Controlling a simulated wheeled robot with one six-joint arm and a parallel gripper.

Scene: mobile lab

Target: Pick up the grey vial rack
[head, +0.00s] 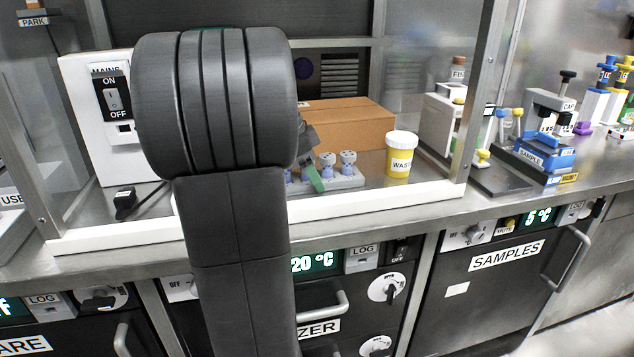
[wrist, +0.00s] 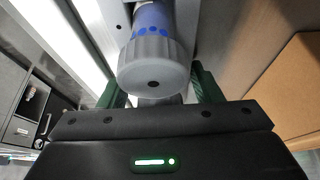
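The grey vial rack (head: 346,180) stands on the metal bench inside the clear enclosure, its left part hidden behind my arm. Several vials with grey caps and blue marks stand in it. My gripper (head: 313,172) is at the left part of the rack; one green finger shows there. In the wrist view, one capped vial (wrist: 153,62) is large, just in front of my gripper (wrist: 158,92). The two green fingers are apart, one on each side of it. The cap hides the space between the fingertips, so contact with the rack is not visible.
A cardboard box (head: 345,125) stands behind the rack. A yellow jar with a white lid (head: 401,155) stands right of it. A white switch box (head: 97,115) stands at the left. The enclosure's white front sill (head: 400,208) runs before the rack.

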